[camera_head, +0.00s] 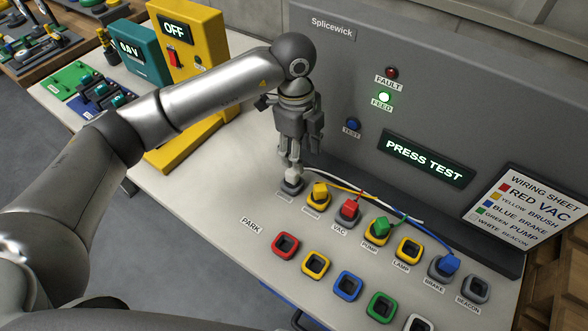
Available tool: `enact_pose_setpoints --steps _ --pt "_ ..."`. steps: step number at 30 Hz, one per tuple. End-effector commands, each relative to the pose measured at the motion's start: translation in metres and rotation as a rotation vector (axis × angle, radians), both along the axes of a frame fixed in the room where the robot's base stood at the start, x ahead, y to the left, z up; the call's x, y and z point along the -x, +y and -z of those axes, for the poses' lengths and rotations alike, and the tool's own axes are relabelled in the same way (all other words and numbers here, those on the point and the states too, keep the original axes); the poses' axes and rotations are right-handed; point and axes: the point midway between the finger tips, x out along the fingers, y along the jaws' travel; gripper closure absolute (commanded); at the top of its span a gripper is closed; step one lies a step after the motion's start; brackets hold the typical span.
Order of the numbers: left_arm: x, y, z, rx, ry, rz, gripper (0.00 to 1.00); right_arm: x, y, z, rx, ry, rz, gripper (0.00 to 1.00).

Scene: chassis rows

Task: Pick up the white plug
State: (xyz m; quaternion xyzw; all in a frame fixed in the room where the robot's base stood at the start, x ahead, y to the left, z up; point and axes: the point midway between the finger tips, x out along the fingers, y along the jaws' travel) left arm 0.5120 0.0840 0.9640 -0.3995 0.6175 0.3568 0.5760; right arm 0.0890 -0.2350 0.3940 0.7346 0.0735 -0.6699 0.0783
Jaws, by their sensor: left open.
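The white plug (292,176) stands upright in the leftmost grey socket of the back row, and that socket's label is too small to read. My left gripper (290,161) points straight down right over the white plug, with its open fingertips at the plug's top. The fingers partly cover the plug, and I cannot tell whether they touch it. My right gripper is not in view.
Right along the row stand a yellow plug (320,190), red plug (350,209), green plug (381,225) and blue plug (449,264), with cables behind. The LAMP socket (408,250) and BEACON socket (475,289) are empty. Empty coloured PARK sockets (285,244) lie in front.

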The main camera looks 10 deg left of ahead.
Motion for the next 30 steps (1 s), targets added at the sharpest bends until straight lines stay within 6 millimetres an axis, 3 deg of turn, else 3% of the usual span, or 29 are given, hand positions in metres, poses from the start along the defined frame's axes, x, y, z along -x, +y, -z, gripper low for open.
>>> enact_pose_setpoints --steps 2,5,12,19,25,30 --pt "-0.006 0.015 -0.003 -0.062 -0.010 -0.038 0.54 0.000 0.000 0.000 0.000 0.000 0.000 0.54" --pt "-0.007 0.021 0.004 -0.089 -0.011 -0.058 0.54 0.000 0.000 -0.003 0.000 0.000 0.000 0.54" --pt "-0.007 0.021 0.041 -0.087 -0.010 -0.056 0.54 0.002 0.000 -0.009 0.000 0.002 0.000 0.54" --pt "-0.008 0.021 0.058 -0.084 -0.011 -0.054 0.54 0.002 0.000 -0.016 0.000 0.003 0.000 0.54" --pt "-0.009 0.023 0.089 -0.083 -0.009 -0.053 0.54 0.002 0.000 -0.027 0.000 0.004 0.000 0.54" --pt "-0.010 0.023 0.103 -0.084 -0.013 -0.053 0.54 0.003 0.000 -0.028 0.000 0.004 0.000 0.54"
